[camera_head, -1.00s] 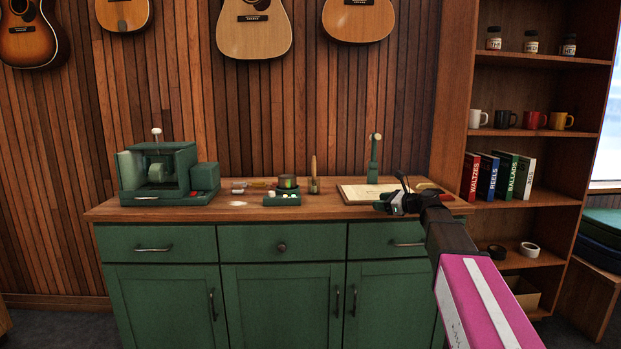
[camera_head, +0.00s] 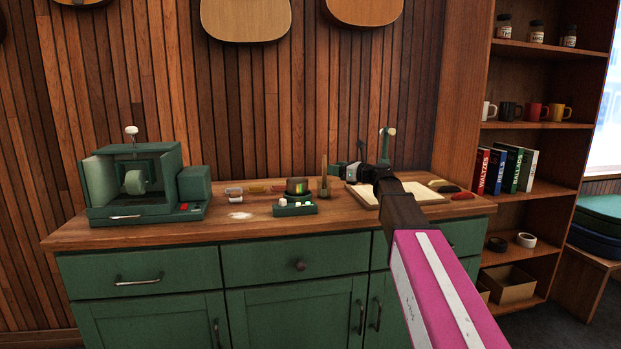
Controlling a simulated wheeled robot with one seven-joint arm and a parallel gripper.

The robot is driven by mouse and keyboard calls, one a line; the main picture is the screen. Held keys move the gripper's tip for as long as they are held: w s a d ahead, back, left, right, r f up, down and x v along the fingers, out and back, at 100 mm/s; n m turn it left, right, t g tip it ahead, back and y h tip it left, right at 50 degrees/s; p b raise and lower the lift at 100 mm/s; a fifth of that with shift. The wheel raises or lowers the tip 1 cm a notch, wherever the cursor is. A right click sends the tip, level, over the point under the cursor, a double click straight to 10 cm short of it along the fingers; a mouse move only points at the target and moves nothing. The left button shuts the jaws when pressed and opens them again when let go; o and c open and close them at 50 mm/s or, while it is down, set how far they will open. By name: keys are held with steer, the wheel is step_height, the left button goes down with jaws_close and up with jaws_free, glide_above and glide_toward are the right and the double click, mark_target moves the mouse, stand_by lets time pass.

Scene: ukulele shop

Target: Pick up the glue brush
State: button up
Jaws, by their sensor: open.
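A slim upright tan stick with a thicker dark base (camera_head: 323,180) stands on the wooden counter and is likely the glue brush; its tip is too small to make out. My gripper (camera_head: 338,171) is open just right of it, its fingers pointing left toward the stick. There is a small apparent gap, and I cannot tell its depth. Nothing shows between the fingers. A dark round pot with a coloured band (camera_head: 297,187) stands left of the stick, by a green block with pale knobs (camera_head: 294,208).
A green machine (camera_head: 135,185) stands at the counter's left. A pale board (camera_head: 420,191) lies under my arm, with a green upright tool (camera_head: 386,146) behind it. Small items (camera_head: 256,189) lie left of the pot. Bare counter (camera_head: 330,216) shows in front.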

steer(key=x, duration=0.7)
steer(key=shift+w, duration=0.3)
steer(key=shift+a+r, duration=0.1)
steer(key=shift+a, duration=0.05)
jaws_close()
